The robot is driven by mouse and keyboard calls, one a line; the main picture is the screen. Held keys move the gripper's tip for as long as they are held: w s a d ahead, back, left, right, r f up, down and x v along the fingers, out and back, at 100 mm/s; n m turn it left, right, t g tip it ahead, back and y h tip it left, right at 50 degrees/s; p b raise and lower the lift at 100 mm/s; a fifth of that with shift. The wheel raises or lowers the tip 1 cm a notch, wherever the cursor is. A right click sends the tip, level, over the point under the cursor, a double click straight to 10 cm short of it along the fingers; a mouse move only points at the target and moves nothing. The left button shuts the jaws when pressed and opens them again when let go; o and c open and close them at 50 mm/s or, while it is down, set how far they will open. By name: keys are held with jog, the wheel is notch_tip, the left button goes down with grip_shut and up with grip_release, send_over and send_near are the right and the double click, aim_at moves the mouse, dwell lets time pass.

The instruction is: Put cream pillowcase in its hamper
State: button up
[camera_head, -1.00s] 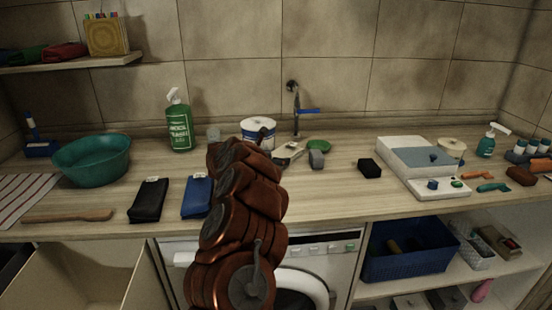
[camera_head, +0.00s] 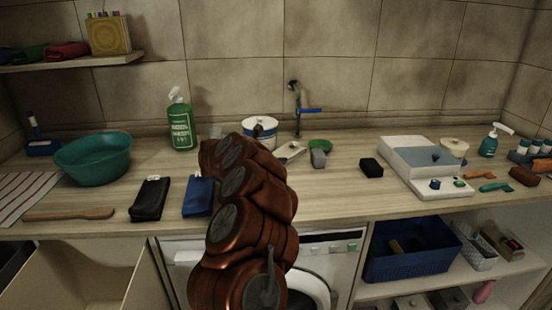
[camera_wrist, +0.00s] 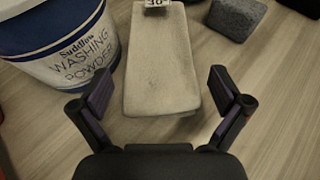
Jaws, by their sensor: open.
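The cream pillowcase (camera_wrist: 158,65) lies folded flat on the counter in the wrist view, with a small white tag at its far end. In the head view it shows in part (camera_head: 291,152), just right of my arm. My gripper (camera_wrist: 162,92) is open and empty, its two fingers apart on either side of the pillowcase's near half. I cannot tell its exact height above the cloth. In the head view my arm hides the gripper. An open beige bin (camera_head: 60,275) stands below the counter at left, with a darker one (camera_head: 12,258) beside it; no label shows.
A washing powder tub (camera_wrist: 60,45) stands close left of the pillowcase, and a grey block (camera_wrist: 236,14) lies to its right. Black (camera_head: 150,198) and blue (camera_head: 197,197) folded cloths lie left of my arm. A green basin (camera_head: 92,160) is farther left.

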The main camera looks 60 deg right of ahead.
jog(key=shift+b+v, duration=0.75)
jog(key=shift+v, duration=3.5)
